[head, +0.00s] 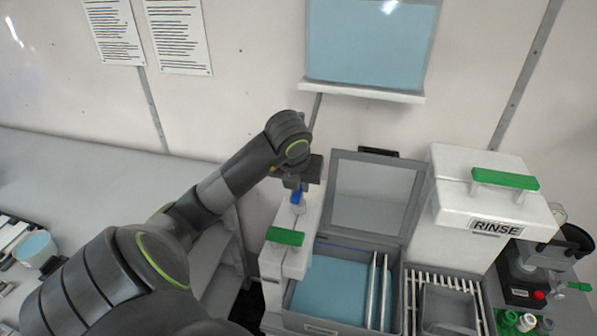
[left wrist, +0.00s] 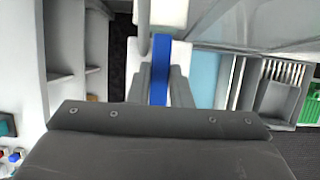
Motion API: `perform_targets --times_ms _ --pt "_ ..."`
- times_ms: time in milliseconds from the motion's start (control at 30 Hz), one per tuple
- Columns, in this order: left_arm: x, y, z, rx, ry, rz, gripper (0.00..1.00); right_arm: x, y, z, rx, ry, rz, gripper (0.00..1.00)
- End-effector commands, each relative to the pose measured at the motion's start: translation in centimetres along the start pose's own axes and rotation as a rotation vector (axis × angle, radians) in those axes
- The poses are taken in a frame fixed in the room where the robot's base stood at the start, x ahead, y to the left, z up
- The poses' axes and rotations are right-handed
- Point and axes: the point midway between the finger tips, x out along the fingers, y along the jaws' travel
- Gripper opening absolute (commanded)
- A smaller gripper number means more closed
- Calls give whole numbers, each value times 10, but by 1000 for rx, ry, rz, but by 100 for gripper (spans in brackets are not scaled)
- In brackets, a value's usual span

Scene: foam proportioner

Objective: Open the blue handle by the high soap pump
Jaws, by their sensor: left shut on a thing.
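The blue handle (head: 297,195) sits on top of the narrow white unit at the left of the basin, beside the raised grey lid. My left gripper (head: 294,185) reaches it from above and is shut on it. In the left wrist view the blue handle (left wrist: 160,72) runs between the two grey fingers (left wrist: 162,92). The gripper body hides the handle's near end. I cannot make out the soap pump clearly. My right gripper is not in view.
A green handle (head: 285,237) is on the same white unit. The open lid (head: 372,200) stands close right of my gripper. A white RINSE box (head: 492,190) with a green handle (head: 505,179) stands further right. The left counter (head: 90,175) is mostly clear at the back.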

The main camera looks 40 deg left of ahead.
Motion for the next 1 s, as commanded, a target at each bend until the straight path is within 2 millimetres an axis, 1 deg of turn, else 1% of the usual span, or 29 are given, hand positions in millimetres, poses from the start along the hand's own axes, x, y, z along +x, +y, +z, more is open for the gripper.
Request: perform_targets --times_ms 67,467,500,633,867,1000 --pt "-1 0 1 -6 -2 3 0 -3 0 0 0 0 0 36" --pt "0 0 1 -10 -2 5 0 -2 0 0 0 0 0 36" --pt "0 0 1 -10 -2 5 23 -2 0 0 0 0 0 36" --pt "0 0 0 -9 -1 4 40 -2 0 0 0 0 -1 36" --pt "0 0 0 -7 0 4 40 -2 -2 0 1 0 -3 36" --pt "-5 1 5 -6 -2 4 40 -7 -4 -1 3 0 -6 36"
